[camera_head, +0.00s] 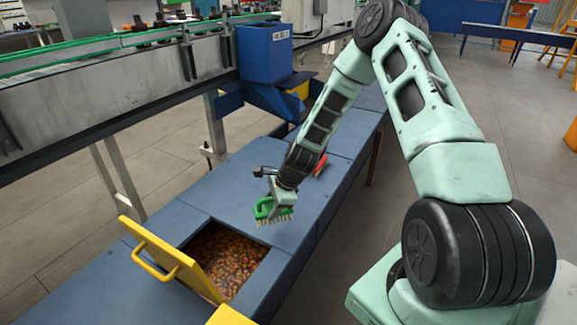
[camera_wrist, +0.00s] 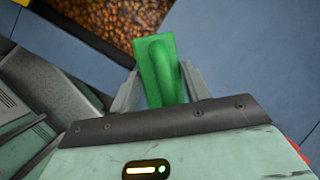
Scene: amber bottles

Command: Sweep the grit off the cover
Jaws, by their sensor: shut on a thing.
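My gripper (camera_head: 279,194) is shut on a green brush (camera_head: 264,210) with pale bristles pointing down. In the wrist view the brush's green back and handle (camera_wrist: 160,70) sit between the two fingers. The brush is over the blue bench top, just beyond the open hatch; whether the bristles touch cannot be told. A yellow cover (camera_head: 168,253) with a bar handle stands tilted up at the left of the hatch. I cannot make out grit on it.
The open hatch shows a mass of amber-brown pieces (camera_head: 226,258). A red object (camera_head: 320,165) lies on the blue bench (camera_head: 300,215) behind my gripper. A blue bin (camera_head: 264,52) and a grey conveyor (camera_head: 110,90) stand behind. The bench top right of the hatch is clear.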

